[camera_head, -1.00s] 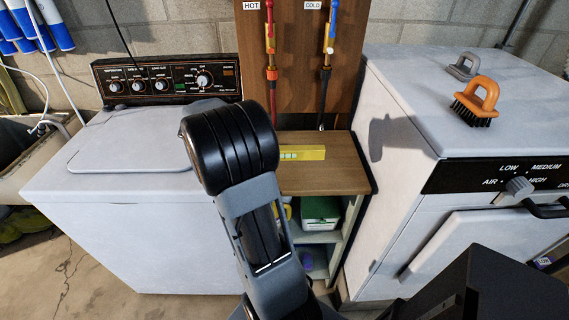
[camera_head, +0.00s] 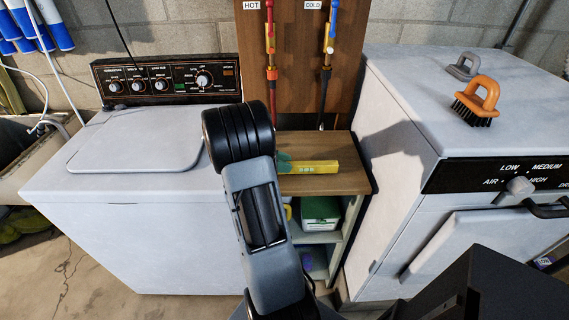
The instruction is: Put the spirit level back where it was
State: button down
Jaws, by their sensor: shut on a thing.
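The spirit level (camera_head: 318,167) is a yellow bar with small green marks. It is over the wooden top of the small cabinet (camera_head: 345,182), lying nearly left to right. I cannot tell whether it touches the top. My black and grey arm hides its left end. A small dark green shape (camera_head: 283,158) shows at that end, beside my arm; I cannot tell what it is. My gripper is mostly or wholly hidden behind my arm at the level's left end, and the level moves with the arm.
A white washer (camera_head: 110,215) stands left and a white dryer (camera_head: 410,150) right of the cabinet. An orange brush (camera_head: 478,97) and a grey brush (camera_head: 462,67) lie on the dryer. A green box (camera_head: 320,210) is on the shelf below.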

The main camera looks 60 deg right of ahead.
jog(key=shift+f, duration=0.2)
jog(key=shift+f, duration=0.1)
jog(key=c, duration=0.9)
grip_release()
